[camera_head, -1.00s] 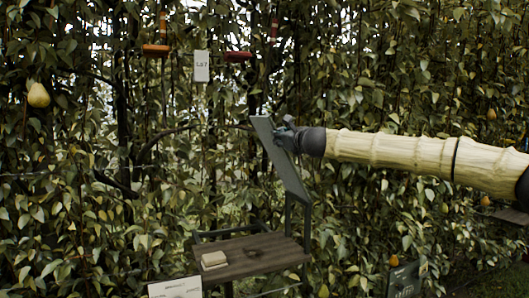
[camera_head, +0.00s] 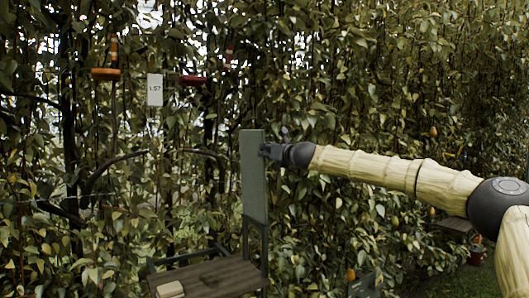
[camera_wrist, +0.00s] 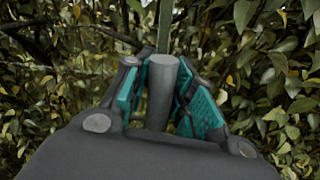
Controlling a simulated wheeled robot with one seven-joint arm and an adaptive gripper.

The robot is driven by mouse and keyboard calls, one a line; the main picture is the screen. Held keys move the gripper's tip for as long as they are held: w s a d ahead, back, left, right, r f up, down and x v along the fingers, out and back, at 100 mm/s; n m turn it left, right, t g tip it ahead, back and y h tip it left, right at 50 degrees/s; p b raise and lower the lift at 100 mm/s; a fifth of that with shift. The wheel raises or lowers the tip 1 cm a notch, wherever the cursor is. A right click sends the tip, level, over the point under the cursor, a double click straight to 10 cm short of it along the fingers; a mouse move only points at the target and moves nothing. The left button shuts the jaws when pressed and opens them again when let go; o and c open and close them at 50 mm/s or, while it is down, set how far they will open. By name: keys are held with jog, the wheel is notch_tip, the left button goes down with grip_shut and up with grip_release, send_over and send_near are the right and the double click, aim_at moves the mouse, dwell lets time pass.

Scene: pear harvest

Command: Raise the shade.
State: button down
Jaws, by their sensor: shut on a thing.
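The shade (camera_head: 253,176) is a flat grey-green panel that stands upright on a dark frame at the right end of a small wooden table (camera_head: 214,281). My gripper (camera_head: 268,151) reaches in from the right and meets the shade's right edge near its top. In the wrist view, the teal finger pads of my gripper (camera_wrist: 163,92) are shut on a grey cylindrical handle (camera_wrist: 162,88). Behind the handle the shade (camera_wrist: 165,25) shows as a thin green strip, nearly edge-on.
A small pale block (camera_head: 170,289) lies on the table. A white label card (camera_head: 155,90) hangs between an orange perch (camera_head: 105,73) and a red perch (camera_head: 192,80). Dense foliage fills the background. A dark sign (camera_head: 362,286) stands at the lower right.

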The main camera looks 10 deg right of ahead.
jog(key=shift+f, duration=0.3)
jog(key=c, duration=1.4)
grip_release()
jog(key=shift+r, duration=0.15)
jog(key=shift+s, duration=0.1)
jog(key=shift+v, duration=5.95)
